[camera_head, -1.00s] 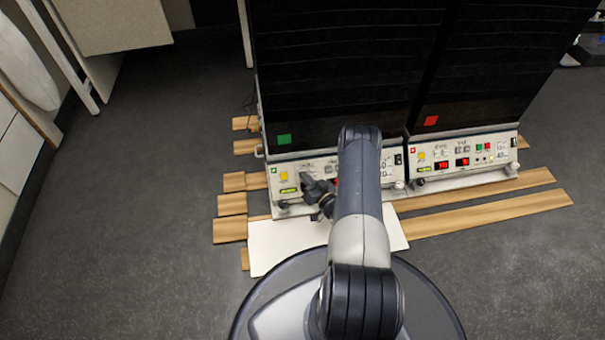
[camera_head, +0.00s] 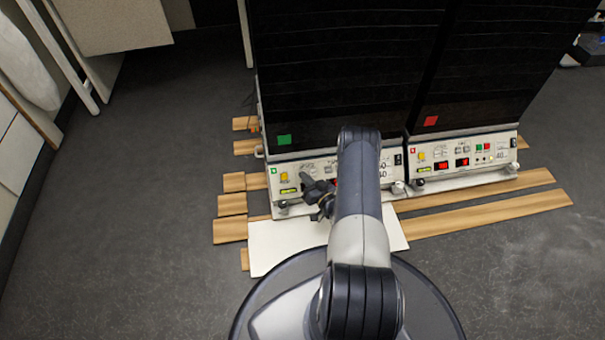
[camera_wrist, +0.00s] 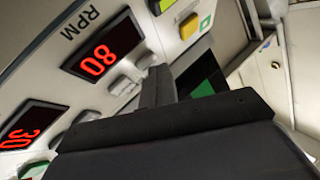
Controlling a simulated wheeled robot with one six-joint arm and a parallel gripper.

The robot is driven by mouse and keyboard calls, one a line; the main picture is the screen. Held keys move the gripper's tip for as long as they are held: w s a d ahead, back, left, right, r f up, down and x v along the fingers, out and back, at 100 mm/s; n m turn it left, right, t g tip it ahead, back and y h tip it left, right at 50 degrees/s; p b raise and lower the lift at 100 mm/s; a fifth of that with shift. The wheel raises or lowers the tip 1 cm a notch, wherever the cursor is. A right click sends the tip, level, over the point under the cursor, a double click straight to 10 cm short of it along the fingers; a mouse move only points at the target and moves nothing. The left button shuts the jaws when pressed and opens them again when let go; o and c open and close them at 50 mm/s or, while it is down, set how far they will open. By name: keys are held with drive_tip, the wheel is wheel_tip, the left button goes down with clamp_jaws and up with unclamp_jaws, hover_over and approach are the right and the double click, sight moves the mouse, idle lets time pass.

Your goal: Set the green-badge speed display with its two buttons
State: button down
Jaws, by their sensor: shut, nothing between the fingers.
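The green badge (camera_head: 273,170) is at the left end of the left bioreactor's control panel (camera_head: 297,200); it also shows in the wrist view (camera_wrist: 204,23). In the wrist view the red-lit display labelled RPM (camera_wrist: 97,60) shows the digits 8 and 0, tilted. Two pale buttons lie beside it: one (camera_wrist: 121,86), and another (camera_wrist: 147,61) close to my fingers. My gripper (camera_head: 318,190) is shut and empty in front of this panel. Its dark fingers (camera_wrist: 158,85) cover part of the panel in the wrist view. Whether they touch a button I cannot tell.
A second display (camera_wrist: 25,130) shows 3 and 0. The red-badge unit's panel (camera_head: 465,172) stands to the right. Wooden slats (camera_head: 485,212) and a white board (camera_head: 275,245) lie on the floor. The dark floor (camera_head: 130,230) at left is clear.

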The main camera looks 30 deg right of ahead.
drive_tip(key=shift+s+a+r+p, duration=0.1)
drive_tip(key=shift+s+r+p, duration=0.2)
drive_tip(key=shift+s+r, duration=0.15)
drive_tip(key=s+r+p, duration=0.1)
drive_tip(key=s+a+r+p, duration=0.1)
drive_tip(key=s+r+p, duration=0.1)
drive_tip(key=shift+s+r, duration=0.15)
drive_tip(key=shift+s, duration=0.15)
idle(2.6)
